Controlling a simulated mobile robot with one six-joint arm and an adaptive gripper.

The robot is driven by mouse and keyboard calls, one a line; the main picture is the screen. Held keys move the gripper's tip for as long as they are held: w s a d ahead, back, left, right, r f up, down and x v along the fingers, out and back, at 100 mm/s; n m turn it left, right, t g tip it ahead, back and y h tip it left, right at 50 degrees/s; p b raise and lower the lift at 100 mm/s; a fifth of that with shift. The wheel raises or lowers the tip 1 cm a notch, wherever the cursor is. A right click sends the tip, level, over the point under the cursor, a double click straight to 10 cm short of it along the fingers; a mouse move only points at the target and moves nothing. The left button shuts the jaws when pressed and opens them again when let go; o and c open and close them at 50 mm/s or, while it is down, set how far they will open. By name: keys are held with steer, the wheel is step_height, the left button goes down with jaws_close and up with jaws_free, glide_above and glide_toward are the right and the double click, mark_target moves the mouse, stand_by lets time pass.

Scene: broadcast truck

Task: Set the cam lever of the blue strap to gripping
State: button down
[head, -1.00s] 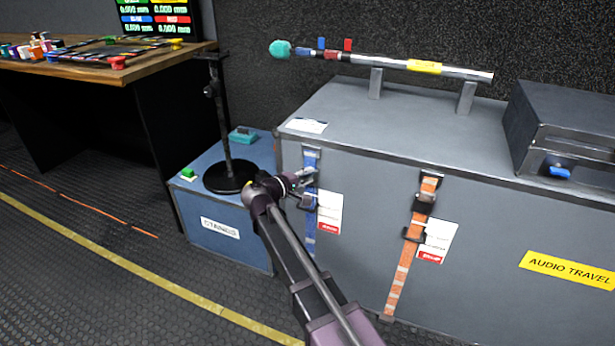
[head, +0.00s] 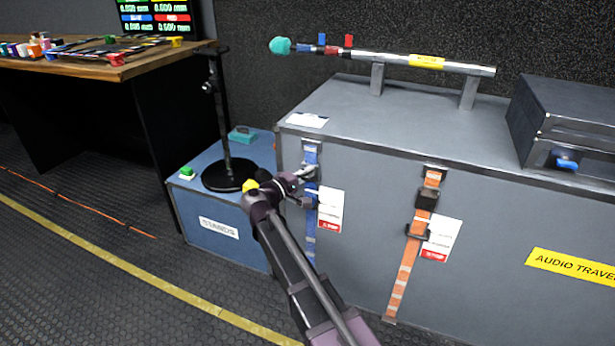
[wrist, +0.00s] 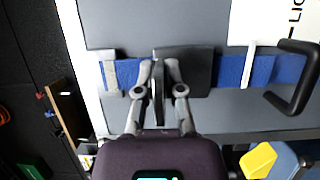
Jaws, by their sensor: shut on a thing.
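The blue strap (head: 310,246) runs down the front of the grey travel case, and it crosses the wrist view sideways (wrist: 228,70). A dark cam buckle (wrist: 200,68) sits on the strap. Its thin dark lever (wrist: 158,84) stands out from the buckle toward my gripper. My gripper (wrist: 160,74) is shut on this lever, with one finger on each side. In the head view my gripper (head: 306,187) is at the upper part of the blue strap and hides much of the buckle.
A black handle-shaped piece (wrist: 296,80) stands out at the right of the wrist view. An orange strap (head: 405,270) and a white tag (head: 331,208) are on the case front (head: 480,260). A blue case (head: 190,225) with a black stand (head: 226,130) is left of my arm.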

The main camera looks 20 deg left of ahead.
steer(key=c, duration=0.8)
jaws_free()
steer(key=shift+o, duration=0.2)
steer(key=shift+s+a, duration=0.1)
steer(key=v, duration=1.1)
steer(key=shift+s+a, duration=0.2)
steer(key=shift+s, duration=0.15)
